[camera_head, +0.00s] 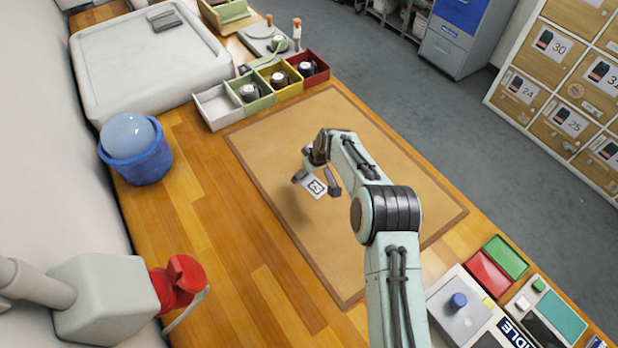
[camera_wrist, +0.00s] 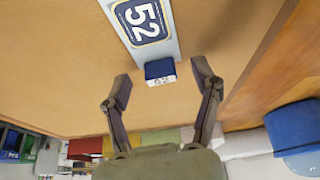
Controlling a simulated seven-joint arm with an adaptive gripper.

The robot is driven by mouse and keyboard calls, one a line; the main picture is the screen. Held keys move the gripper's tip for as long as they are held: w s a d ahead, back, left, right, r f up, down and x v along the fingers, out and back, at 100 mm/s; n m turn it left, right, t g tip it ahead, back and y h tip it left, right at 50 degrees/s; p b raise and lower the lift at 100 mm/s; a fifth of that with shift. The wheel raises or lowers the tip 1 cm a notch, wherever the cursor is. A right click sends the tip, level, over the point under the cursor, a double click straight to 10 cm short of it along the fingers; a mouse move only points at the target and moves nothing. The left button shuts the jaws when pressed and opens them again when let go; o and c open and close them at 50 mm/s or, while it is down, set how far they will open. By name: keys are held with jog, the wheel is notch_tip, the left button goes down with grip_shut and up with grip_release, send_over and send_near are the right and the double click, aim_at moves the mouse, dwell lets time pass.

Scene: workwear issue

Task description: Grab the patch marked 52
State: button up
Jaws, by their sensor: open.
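A white card (camera_wrist: 153,45) with a large blue-framed 52 lies on the brown mat in the wrist view. At its near end is a small dark blue patch (camera_wrist: 159,68) whose pale edge carries a small 52. My gripper (camera_wrist: 161,79) is open, with one finger to each side of the blue patch and clear gaps between. In the head view the card (camera_head: 316,188) shows below my gripper (camera_head: 316,183), over the middle of the mat. I cannot make out the blue patch in that view.
The mat (camera_head: 420,190) is otherwise bare. Coloured bins (camera_head: 216,108) holding dark rolled items stand at its far edge. A blue tub (camera_head: 137,168) with a pale ball is at left, and a red-tipped device (camera_head: 178,283) at lower left. Trays and a panel (camera_head: 460,310) lie at lower right.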

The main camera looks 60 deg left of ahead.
jog(key=shift+a+f, duration=0.1)
jog(key=shift+f, duration=0.15)
jog(key=c, duration=0.8)
jog(key=shift+r, duration=0.1)
jog(key=shift+c, duration=0.2)
